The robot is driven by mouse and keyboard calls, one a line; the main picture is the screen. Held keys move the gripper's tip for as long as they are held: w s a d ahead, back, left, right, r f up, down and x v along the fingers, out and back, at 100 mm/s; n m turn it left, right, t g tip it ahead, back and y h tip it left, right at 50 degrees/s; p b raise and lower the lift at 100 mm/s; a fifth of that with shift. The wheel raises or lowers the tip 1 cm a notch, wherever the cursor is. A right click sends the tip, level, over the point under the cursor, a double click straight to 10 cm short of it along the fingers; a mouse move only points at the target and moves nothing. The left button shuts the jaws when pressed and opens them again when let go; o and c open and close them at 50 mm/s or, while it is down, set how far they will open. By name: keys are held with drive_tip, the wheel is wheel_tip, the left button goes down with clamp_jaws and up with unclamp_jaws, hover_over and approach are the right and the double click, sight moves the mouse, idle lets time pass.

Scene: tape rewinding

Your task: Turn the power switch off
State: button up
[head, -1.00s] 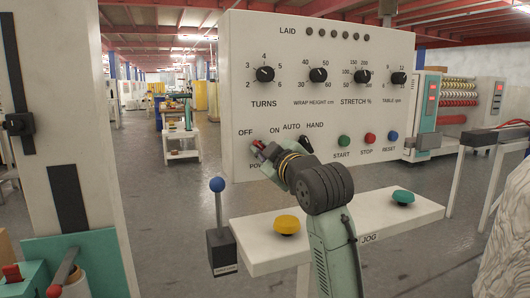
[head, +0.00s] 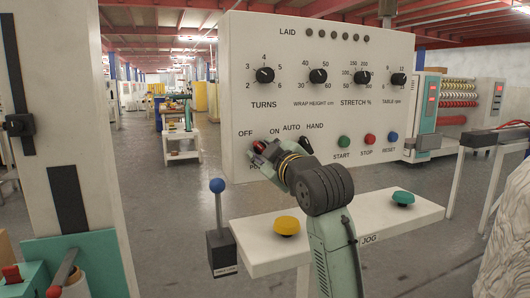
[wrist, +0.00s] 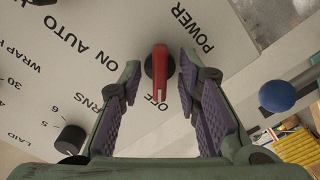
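The power switch is a red lever (wrist: 160,72) on a dark round base on the white control panel (head: 420,30). In the wrist view the lever points toward the word OFF, which lies just beyond its tip. My gripper (wrist: 159,78) is open, with one purple-padded finger on each side of the lever and a visible gap on both sides. In the head view my gripper (head: 261,152) is at the panel's lower left, and only a bit of the red switch (head: 259,146) shows; the rest is hidden.
A selector knob (head: 306,146) marked AUTO and HAND is right of my gripper. Start, stop and reset buttons (head: 369,139) are further right. Below are a ledge (head: 340,238) with yellow and green jog buttons and a blue-balled lever (head: 217,186).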

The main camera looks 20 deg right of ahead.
drive_tip(key=s, duration=1.2)
drive_tip(key=shift+d, duration=0.2)
